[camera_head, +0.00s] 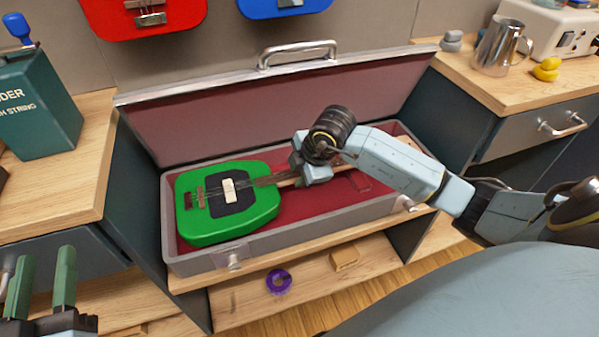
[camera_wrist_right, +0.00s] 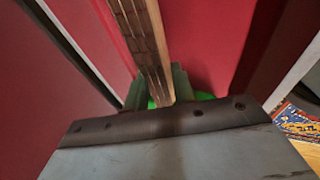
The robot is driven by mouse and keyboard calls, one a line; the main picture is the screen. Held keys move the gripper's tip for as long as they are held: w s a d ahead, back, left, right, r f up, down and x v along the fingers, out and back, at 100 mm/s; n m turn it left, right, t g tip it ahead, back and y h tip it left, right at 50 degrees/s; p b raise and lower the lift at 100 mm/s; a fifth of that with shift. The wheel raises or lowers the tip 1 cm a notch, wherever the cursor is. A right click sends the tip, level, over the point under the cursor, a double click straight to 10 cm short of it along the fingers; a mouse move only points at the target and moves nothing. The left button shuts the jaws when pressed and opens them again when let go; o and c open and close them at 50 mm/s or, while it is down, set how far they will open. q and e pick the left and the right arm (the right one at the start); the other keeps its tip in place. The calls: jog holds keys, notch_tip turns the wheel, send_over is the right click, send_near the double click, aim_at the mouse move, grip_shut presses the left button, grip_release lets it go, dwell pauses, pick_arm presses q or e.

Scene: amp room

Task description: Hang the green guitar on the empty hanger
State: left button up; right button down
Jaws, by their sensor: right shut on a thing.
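The green guitar (camera_head: 256,211) lies face up in the open case (camera_head: 205,262), its body at the left end and its neck running right. My right gripper (camera_head: 292,178) is shut on the guitar's neck. In the right wrist view the neck (camera_wrist_right: 141,30) passes between the green fingers (camera_wrist_right: 155,88), with a bit of green body behind. My left gripper (camera_head: 42,260) is at the lower left, its two green fingers apart and empty, away from the guitar. The empty hanger is not in view.
A red guitar (camera_head: 180,15) and a blue guitar (camera_head: 262,8) hang on the wall above. The raised case lid (camera_head: 220,120) stands behind the guitar. A green box (camera_head: 40,110) stands left; a metal jug (camera_head: 497,48) and rubber duck (camera_head: 547,69) stand right. Purple tape (camera_head: 270,284) lies below.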

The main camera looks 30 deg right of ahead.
jog(key=shift+w+r+p, duration=0.1)
jog(key=shift+r+p, duration=0.3)
jog(key=shift+r, duration=0.25)
jog(key=shift+r+p, duration=0.35)
jog(key=shift+r, duration=0.05)
jog(key=shift+r+p, duration=0.7)
jog(key=shift+r, duration=0.05)
jog(key=shift+r+p, duration=1.6)
jog(key=shift+r, duration=0.05)
jog(key=shift+r+p, duration=0.55)
jog(key=shift+r, duration=0.05)
pick_arm(q)
jog(key=s+a+f+g+y, duration=0.2)
jog(key=s+a+f+g, duration=0.2)
jog(key=f, duration=0.8)
jog(key=s+a+f+n+g+y+p, duration=0.1)
jog(key=s+a+f+g+y, duration=0.2)
jog(key=s+a+f+g, duration=0.2)
jog(key=shift+s+a+f+g+y, duration=0.25)
jog(key=shift+s+f+g, duration=1.35)
jog(key=shift+f+g, duration=1.85)
pick_arm(e)
jog(key=shift+r, duration=0.7)
pick_arm(q)
jog(key=shift+d, duration=0.1)
